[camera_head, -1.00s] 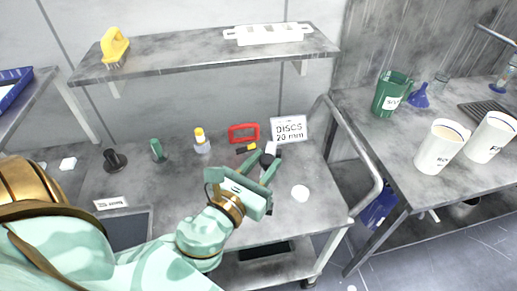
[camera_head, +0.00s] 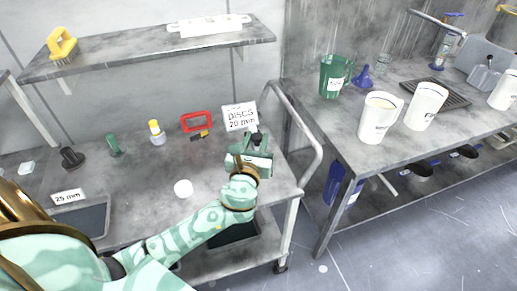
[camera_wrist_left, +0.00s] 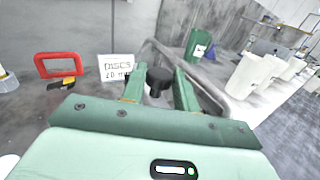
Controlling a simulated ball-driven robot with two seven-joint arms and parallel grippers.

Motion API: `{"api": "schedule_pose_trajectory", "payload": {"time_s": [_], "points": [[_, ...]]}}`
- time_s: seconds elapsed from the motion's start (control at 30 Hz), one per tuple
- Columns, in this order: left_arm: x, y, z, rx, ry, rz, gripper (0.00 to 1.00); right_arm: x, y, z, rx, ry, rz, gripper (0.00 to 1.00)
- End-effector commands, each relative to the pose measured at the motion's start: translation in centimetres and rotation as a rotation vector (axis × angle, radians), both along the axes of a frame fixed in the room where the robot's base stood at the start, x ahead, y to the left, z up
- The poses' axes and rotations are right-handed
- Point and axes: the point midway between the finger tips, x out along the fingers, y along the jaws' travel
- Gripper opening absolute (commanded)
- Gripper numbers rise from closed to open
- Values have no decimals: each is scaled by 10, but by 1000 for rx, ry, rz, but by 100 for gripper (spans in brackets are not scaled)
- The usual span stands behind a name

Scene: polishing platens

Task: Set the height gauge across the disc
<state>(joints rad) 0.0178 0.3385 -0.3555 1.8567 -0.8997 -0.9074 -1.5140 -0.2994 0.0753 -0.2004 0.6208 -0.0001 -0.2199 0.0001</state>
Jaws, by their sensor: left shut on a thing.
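My left gripper (camera_head: 252,148) is over the right end of the grey bench. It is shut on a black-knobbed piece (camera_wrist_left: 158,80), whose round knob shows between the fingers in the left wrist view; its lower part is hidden. A white round disc (camera_head: 183,188) lies flat on the bench, left of the gripper and apart from it. A red frame-shaped piece (camera_head: 196,122) stands near the back of the bench; it also shows in the left wrist view (camera_wrist_left: 59,65). I cannot tell for certain which piece is the height gauge. My right gripper is not in view.
A "DISCS" sign (camera_head: 240,117) stands behind the gripper. A yellow-capped bottle (camera_head: 157,133), a green-handled piece (camera_head: 114,146) and a black-handled piece (camera_head: 72,157) stand leftward. A metal rail (camera_head: 303,130) edges the bench's right end. White jugs (camera_head: 379,117) stand on the right-hand table.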

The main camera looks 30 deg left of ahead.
Motion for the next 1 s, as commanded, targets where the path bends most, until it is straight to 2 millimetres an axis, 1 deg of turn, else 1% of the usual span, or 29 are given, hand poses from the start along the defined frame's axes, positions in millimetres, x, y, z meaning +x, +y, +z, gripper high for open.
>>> {"api": "schedule_pose_trajectory", "payload": {"time_s": [0.03,0.13,0.2,0.33,0.47,0.67,1.0], "points": [[8,7,-7,0,1,24,0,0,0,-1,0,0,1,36],[19,20,-24,-3,2,69,0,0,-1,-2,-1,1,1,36],[25,28,-35,-5,2,94,0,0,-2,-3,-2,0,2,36],[30,37,-49,-5,1,120,0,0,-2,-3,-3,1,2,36],[30,39,-55,-6,-2,125,0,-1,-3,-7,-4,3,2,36],[30,39,-70,-6,0,124,0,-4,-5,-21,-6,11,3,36],[30,38,-111,-5,3,123,0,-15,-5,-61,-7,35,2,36]]}}
